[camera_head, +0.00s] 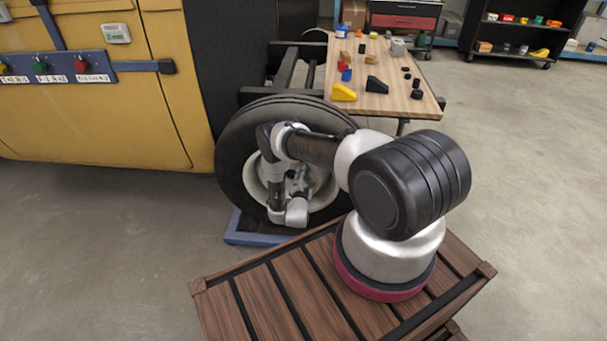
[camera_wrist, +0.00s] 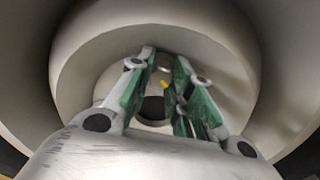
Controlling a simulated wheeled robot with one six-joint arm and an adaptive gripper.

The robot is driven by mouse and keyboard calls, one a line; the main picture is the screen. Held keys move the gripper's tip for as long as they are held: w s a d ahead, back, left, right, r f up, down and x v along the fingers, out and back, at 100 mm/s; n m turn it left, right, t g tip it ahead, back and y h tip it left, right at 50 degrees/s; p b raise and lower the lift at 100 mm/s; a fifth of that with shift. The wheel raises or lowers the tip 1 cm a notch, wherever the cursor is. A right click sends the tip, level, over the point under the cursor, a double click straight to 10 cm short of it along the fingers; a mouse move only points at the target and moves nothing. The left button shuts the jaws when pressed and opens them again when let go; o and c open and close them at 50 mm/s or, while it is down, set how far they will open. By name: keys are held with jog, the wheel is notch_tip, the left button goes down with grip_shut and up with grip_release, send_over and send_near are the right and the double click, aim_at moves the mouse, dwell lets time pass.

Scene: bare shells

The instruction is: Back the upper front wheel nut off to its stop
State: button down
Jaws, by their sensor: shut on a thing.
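The front wheel has a black tyre (camera_head: 233,150) and a pale, deep-dished rim (camera_head: 258,190), standing beside the yellow truck body. My gripper (camera_wrist: 165,64) reaches into the dish, its green-padded fingers close together near the upper part of the hub face. It is shut on the upper wheel nut, which is mostly hidden between the fingertips. A small yellow mark (camera_wrist: 165,85) shows between the fingers. A dark round opening (camera_wrist: 152,108) lies below it in the hub. In the head view my arm hides much of the wheel centre.
The rim wall (camera_wrist: 215,40) curves closely around my gripper. A blue frame (camera_head: 250,238) lies under the tyre. A wooden workbench (camera_head: 400,105) with loose blocks stands behind the wheel. The yellow truck panel (camera_head: 90,120) is at left. Open floor (camera_head: 530,180) lies at right.

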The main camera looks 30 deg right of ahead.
jog(key=c, duration=1.3)
grip_release()
jog(key=v, duration=1.2)
